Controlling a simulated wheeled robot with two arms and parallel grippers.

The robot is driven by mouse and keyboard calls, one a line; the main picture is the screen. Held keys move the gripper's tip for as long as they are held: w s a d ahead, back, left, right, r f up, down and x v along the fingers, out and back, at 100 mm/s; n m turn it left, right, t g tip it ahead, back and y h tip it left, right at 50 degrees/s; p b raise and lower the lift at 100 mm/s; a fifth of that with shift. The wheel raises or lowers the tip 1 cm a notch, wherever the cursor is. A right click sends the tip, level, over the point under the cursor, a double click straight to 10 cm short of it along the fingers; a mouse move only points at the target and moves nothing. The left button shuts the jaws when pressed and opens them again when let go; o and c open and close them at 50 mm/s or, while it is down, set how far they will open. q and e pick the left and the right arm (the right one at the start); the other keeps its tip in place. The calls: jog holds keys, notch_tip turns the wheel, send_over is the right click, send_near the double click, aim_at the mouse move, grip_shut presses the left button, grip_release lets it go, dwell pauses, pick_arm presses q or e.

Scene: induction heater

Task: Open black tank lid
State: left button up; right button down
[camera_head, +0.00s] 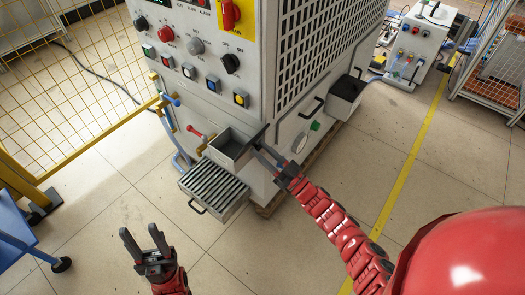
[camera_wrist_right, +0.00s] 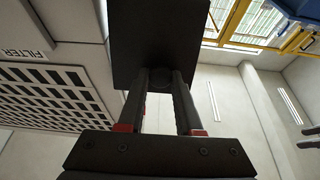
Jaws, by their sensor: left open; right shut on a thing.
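The open-topped grey tank (camera_head: 229,155) juts from the front of the heater cabinet, and its dark inside shows. Its black lid (camera_head: 259,135) stands raised at the tank's right edge, seen nearly edge-on. My right gripper (camera_head: 264,153) is shut on the lid from the right side. In the right wrist view, the black lid (camera_wrist_right: 160,40) fills the top middle, and the gripper fingers (camera_wrist_right: 162,85) reach to it; the exact grip point is dark and hard to make out. My left gripper (camera_head: 143,239) is open and empty, low over the floor, in front and left of the tank.
A slatted grey tray (camera_head: 214,188) with a handle sits below the tank. A red-handled valve (camera_head: 195,131) and pipes are left of it. A second box with a black top (camera_head: 347,88) is on the cabinet's right side. A yellow fence (camera_head: 95,140) stands left. Front floor is clear.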

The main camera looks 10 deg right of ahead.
dwell(0.4)
jog(key=r+g+p, duration=0.1)
jog(key=p, duration=0.1)
jog(key=w+a+r+h+p, duration=0.1)
jog(key=p, duration=0.1)
jog(key=shift+g, duration=0.4)
jog(key=shift+w+f+h, duration=0.1)
jog(key=shift+f+h, duration=0.05)
jog(key=shift+h, duration=0.15)
jog(key=shift+f, duration=0.15)
jog(key=c, duration=0.6)
grip_release()
jog(key=p+v, duration=0.1)
jog(key=v, duration=1.6)
jog(key=shift+d, duration=0.2)
